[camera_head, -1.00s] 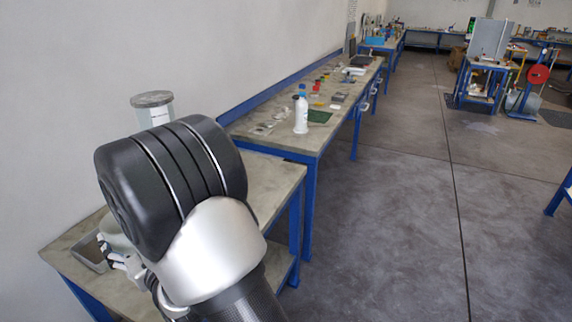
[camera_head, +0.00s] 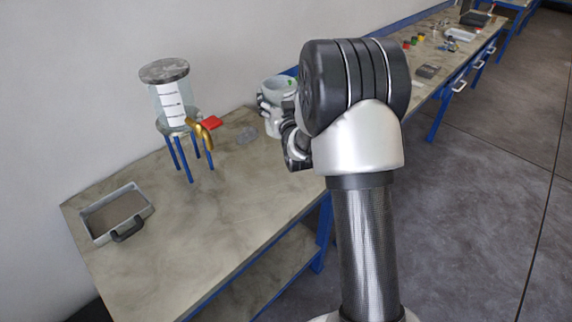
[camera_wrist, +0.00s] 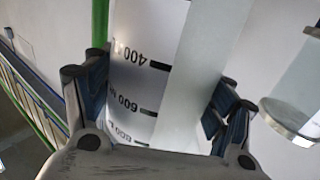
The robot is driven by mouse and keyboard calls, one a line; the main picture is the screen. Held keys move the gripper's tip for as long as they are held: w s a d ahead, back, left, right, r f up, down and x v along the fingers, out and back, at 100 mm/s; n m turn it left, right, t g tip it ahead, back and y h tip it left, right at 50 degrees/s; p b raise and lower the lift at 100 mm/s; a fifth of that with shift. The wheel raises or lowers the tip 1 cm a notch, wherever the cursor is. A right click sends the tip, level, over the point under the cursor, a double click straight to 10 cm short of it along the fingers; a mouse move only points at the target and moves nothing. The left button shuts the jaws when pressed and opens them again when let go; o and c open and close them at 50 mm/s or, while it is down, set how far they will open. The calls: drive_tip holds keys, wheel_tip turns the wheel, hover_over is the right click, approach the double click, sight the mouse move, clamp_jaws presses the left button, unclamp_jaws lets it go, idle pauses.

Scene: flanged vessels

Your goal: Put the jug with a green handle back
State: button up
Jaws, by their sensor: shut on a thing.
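The jug (camera_head: 280,88) is pale, with a small green patch at its upper right in the head view. It is beside my arm, over the far right part of the near bench, partly hidden by my wrist. In the wrist view the jug (camera_wrist: 135,75) fills the middle, with black volume marks and a green strip, seemingly its handle (camera_wrist: 100,22), along its left side. My gripper (camera_wrist: 160,80) is shut around the jug's body, one finger on each side. I cannot tell whether the jug's base touches the bench.
A clear flanged vessel (camera_head: 172,100) with a grey lid and brass tap stands on a blue-legged stand. A metal tray (camera_head: 117,215) sits at the bench's left. The bench (camera_head: 200,240) is bare in front. A second bench carries small items.

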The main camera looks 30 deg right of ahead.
wheel_tip(320, 180, down, 19)
drive_tip(key=d+b, duration=0.1)
drive_tip(key=b, duration=0.4)
drive_tip(key=shift+w+d, duration=0.15)
drive_tip(key=shift+f, duration=0.15)
drive_tip(key=shift+f, duration=0.1)
drive_tip(key=o, duration=0.8)
drive_tip(key=shift+f, duration=0.1)
drive_tip(key=o, duration=0.5)
drive_tip(key=shift+c, duration=0.2)
